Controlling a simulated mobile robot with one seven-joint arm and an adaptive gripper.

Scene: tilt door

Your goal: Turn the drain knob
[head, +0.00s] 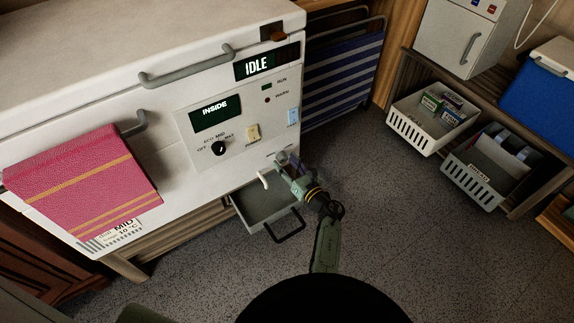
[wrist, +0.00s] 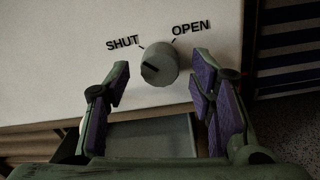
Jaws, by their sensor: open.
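The drain knob (wrist: 160,63) is a round grey dial on the white front panel, seen in the wrist view between the printed words SHUT and OPEN. Its dark pointer mark is on the left side of its face, toward the SHUT side. My gripper (wrist: 161,82) is open, with one purple-padded finger to the left below the knob and one to the right. Gaps show between both fingers and the knob. In the head view my gripper (head: 286,172) is at the lower right of the white appliance's front, largely covering the knob area.
The white appliance (head: 90,165) carries a display panel. A grey drawer or tray (head: 258,207) sits open under my gripper, and a small white spout (head: 263,179) is beside it. Shelves with white baskets (head: 420,128) stand right; floor between is clear.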

